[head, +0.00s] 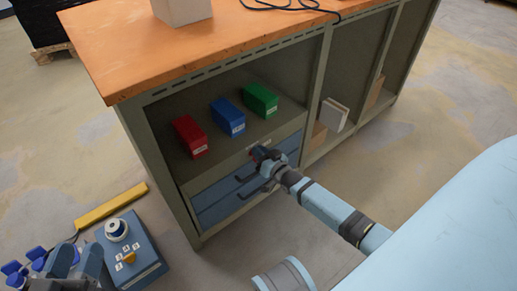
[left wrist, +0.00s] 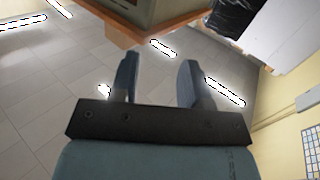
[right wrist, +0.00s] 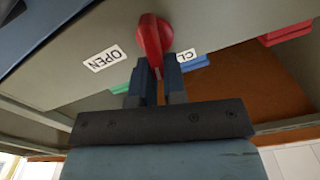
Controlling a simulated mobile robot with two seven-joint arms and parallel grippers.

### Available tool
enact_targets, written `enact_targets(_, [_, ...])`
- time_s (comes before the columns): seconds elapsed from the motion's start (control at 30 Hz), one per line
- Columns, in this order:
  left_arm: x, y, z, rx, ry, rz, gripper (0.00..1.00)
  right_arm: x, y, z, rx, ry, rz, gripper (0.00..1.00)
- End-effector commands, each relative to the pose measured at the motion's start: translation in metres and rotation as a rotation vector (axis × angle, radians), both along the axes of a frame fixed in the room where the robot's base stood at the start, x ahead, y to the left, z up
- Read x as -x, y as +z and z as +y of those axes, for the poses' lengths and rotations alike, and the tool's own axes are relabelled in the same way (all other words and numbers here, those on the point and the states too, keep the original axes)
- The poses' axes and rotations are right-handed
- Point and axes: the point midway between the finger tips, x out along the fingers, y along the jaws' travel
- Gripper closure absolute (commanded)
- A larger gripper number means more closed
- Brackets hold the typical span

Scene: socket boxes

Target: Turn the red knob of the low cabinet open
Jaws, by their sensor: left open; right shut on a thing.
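The low cabinet (head: 162,160) has a grey-green frame, an orange top and blue drawers. The red knob (right wrist: 152,38) is on its face, with an OPEN label (right wrist: 104,58) to the left and a partly hidden label starting "CL" (right wrist: 187,56) to the right in the right wrist view. The knob's long side runs roughly up and down there, its lower end between the labels. My right gripper (right wrist: 155,82) is shut on the knob; it also shows in the head view (head: 262,156), largely hiding the knob. My left gripper (head: 27,266) is open and empty at the lower left.
Red (head: 190,137), blue (head: 228,117) and green (head: 261,100) boxes stand on the shelf above the drawers. A drawer handle (head: 247,177) is close beside my right gripper. A blue control box (head: 146,262) and yellow bar (head: 111,205) are near my left arm.

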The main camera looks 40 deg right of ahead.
Motion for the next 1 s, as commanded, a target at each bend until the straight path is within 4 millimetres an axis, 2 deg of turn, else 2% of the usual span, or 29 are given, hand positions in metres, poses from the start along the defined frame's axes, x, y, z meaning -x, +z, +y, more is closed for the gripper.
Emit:
enact_targets(0.07, [0.003, 0.003, -0.002, 0.023, 0.001, 0.038, 0.57, 0.0, 0.003, -0.002, -0.069, 0.0, 0.009, 1.0])
enact_targets(0.43, [0.014, -0.009, -0.009, 0.081, 0.0, 0.158, 0.57, 0.0, -0.004, -0.009, -0.421, 0.001, 0.035, 1.0])
enact_targets(1.0, [0.013, -0.01, -0.008, 0.075, 0.002, 0.134, 0.57, -0.001, -0.018, -0.016, -0.954, 0.001, 0.076, 1.0])
